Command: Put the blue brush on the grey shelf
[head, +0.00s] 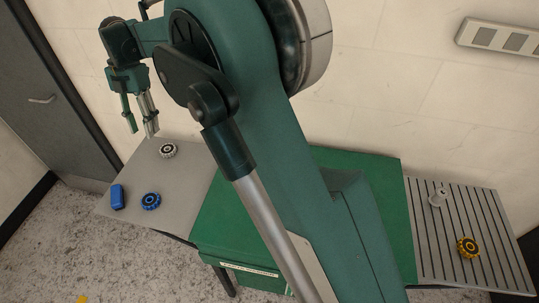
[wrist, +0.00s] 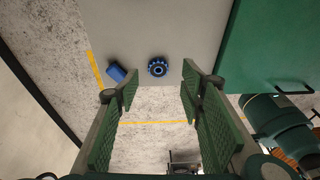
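A blue oblong block (head: 118,197), which looks like the blue brush, lies near the left edge of a plain grey shelf (head: 187,190). The same block shows in the wrist view (wrist: 117,72), left of centre and partly behind the left finger. My gripper (head: 143,131) is raised above the back of this shelf, apart from the block. In the wrist view my gripper (wrist: 160,88) has its two green pads wide apart with nothing between them. A grooved grey shelf (head: 462,235) is on the right; I cannot tell which shelf the task means.
A blue knobbed wheel (head: 151,201) lies right of the block, and a white-and-black one (head: 168,150) lies farther back. A green box (head: 385,200) stands between the shelves. The grooved shelf holds a yellow wheel (head: 467,247) and a white peg-like piece (head: 438,196), with bare room around them.

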